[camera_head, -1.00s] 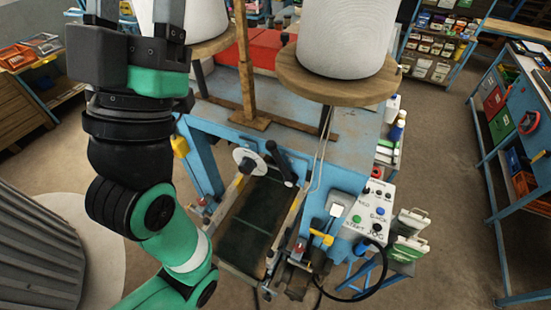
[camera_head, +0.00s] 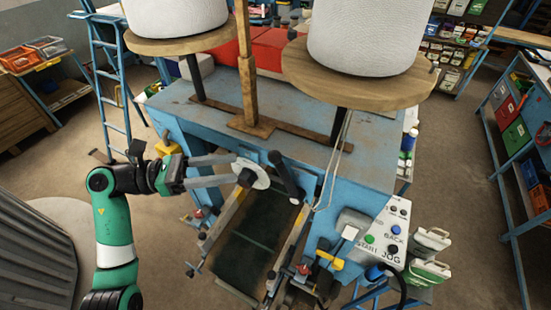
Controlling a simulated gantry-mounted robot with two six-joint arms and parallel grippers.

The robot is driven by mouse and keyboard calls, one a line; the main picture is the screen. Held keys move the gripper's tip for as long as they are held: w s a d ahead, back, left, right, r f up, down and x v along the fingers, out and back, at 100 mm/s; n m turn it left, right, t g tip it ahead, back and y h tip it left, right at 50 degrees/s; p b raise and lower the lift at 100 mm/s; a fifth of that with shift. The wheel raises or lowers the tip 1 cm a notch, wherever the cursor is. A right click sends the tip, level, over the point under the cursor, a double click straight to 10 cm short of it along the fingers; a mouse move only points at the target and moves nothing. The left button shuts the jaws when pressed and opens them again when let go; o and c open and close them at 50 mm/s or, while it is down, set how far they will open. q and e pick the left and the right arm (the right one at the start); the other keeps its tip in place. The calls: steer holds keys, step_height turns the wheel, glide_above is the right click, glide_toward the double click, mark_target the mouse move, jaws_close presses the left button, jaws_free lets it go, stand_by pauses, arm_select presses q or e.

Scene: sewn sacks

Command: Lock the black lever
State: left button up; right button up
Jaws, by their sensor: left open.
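The black lever (camera_head: 284,177) is on the front of the blue machine, just right of a white disc (camera_head: 259,172) with a dark hub. It slants from upper left down to lower right. My left gripper (camera_head: 237,168) comes in from the left with its two long grey fingers apart. The fingertips are at the left edge of the white disc, and I cannot tell whether they touch it. The gripper is left of the lever, apart from it, with nothing seen between the fingers. My right gripper is out of view.
A dark green conveyor belt (camera_head: 252,235) runs below the lever. A control panel (camera_head: 385,240) with buttons is at the right. White thread spools (camera_head: 360,35) stand on round wooden boards above. A wooden post (camera_head: 247,70) rises from the blue table (camera_head: 210,108).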

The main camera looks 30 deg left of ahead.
mark_target(278, 161)
arm_select(q)
steer(key=p+x, duration=0.2)
steer(key=x, duration=0.9)
steer(key=shift+d+p, duration=0.2)
steer(key=shift+p, duration=0.15)
jaws_close()
steer(key=shift+r, duration=0.1)
steer(key=shift+r, duration=0.2)
stand_by(0.4)
